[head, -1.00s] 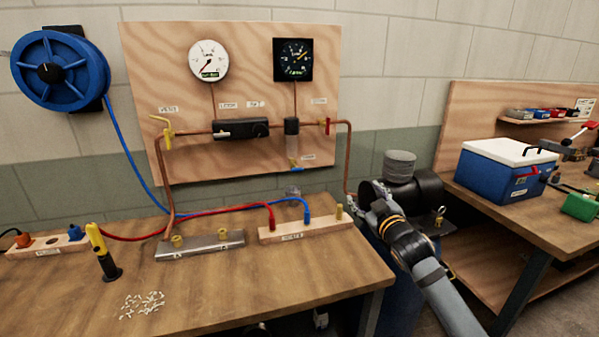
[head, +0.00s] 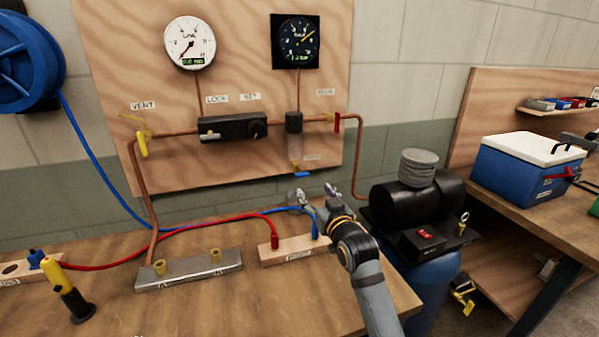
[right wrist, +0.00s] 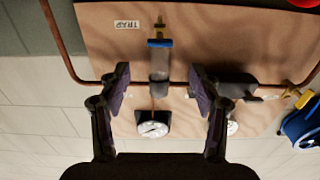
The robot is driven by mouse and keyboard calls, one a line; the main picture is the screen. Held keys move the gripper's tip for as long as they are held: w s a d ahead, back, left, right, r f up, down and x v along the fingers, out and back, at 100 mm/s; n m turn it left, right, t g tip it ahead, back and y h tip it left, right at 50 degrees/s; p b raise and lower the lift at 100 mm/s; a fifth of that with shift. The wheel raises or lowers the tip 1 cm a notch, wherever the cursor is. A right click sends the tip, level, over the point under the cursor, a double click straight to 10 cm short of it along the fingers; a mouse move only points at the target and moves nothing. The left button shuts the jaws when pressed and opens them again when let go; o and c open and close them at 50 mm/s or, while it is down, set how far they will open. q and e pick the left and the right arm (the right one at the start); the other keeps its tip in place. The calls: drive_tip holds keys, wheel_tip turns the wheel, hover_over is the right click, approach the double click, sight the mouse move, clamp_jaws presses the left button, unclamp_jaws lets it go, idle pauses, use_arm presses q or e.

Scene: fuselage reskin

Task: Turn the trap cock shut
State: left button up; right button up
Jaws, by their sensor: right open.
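The trap cock has a blue lever (head: 301,174) at the bottom of the clear trap bowl (head: 294,148) on the plywood panel. The lever lies about level, crosswise to the upright bowl. The right wrist view is upside down; there the blue lever (right wrist: 159,43) sits by the brass outlet (right wrist: 159,22) and the TRAP label (right wrist: 127,25). My right gripper (head: 314,196) is open and empty, below and in front of the lever, apart from it. In the wrist view its fingers (right wrist: 160,74) stand either side of the bowl. My left gripper is out of view.
A red-handled valve (head: 337,123) is right of the trap on the copper pipe, and a black regulator (head: 232,127) is left. Red and blue hoses run to the wooden block (head: 285,252) below. The black compressor (head: 412,200) stands right of my arm.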

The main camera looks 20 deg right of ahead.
sight(303, 175)
drive_tip(key=w, duration=0.7)
drive_tip(key=shift+a+r+p, duration=0.15)
drive_tip(key=shift+p, duration=0.25)
drive_tip(key=w, duration=0.2)
drive_tip(key=shift+w, duration=0.55)
drive_tip(key=shift+c, duration=0.5)
drive_tip(key=c, duration=1)
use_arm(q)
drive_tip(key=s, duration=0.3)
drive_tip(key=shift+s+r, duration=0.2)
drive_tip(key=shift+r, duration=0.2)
use_arm(e)
drive_tip(key=shift+c, duration=0.2)
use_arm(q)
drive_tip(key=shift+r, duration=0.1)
